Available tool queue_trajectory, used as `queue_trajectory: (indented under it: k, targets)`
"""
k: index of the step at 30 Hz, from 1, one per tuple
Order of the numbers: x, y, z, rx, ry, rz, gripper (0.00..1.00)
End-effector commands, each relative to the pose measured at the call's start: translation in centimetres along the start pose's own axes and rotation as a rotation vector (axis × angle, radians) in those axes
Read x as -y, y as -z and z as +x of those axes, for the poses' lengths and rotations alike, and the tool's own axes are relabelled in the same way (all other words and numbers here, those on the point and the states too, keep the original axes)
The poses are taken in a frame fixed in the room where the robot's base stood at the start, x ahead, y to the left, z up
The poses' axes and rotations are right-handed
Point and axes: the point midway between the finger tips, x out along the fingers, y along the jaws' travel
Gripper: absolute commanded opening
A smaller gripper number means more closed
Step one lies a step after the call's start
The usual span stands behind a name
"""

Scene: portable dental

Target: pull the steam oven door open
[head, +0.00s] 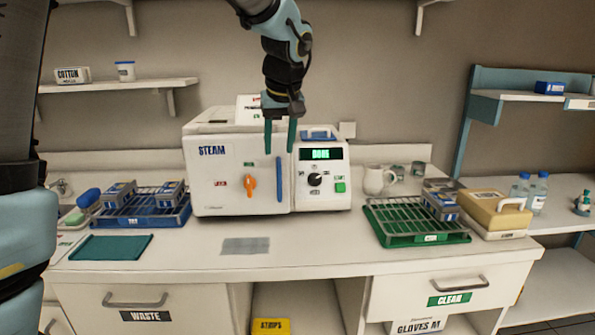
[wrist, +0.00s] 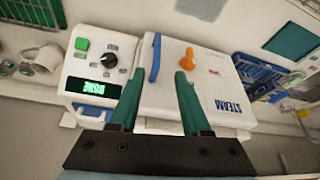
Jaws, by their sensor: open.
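The steam oven (head: 235,210) is a white box on the counter with "STEAM" on its door (head: 225,178). The door looks shut. A blue upright handle (head: 279,180) is on the door's right side, and an orange latch knob (head: 250,182) is near its middle. My gripper (head: 280,150) hangs pointing down by the top of the oven front, its teal fingers open and empty. In the wrist view the gripper (wrist: 157,85) is open, with the blue handle (wrist: 155,58) beyond its fingertips and the orange knob (wrist: 188,60) to the right. I see no contact with the handle.
A control panel (head: 321,178) with a green "DONE" display is right of the door. A blue rack (head: 148,220) stands left and a green rack (head: 420,240) right. A grey mat (head: 245,246) lies before the oven; the counter front is mostly clear.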

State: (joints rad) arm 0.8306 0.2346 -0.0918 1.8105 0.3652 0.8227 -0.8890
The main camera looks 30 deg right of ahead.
Motion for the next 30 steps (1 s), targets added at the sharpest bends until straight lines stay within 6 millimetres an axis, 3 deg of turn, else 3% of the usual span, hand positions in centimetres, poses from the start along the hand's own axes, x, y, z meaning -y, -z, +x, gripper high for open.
queue_trajectory:
  k: [5,21,30]
  targets:
    - [-0.4,0.1,1.0,0.0,0.001,-0.001,0.47]
    - [-0.3,0.1,9.6,-0.001,0.001,0.0,0.47]
    - [-0.3,0.1,10.7,-0.003,-0.001,-0.001,0.47]
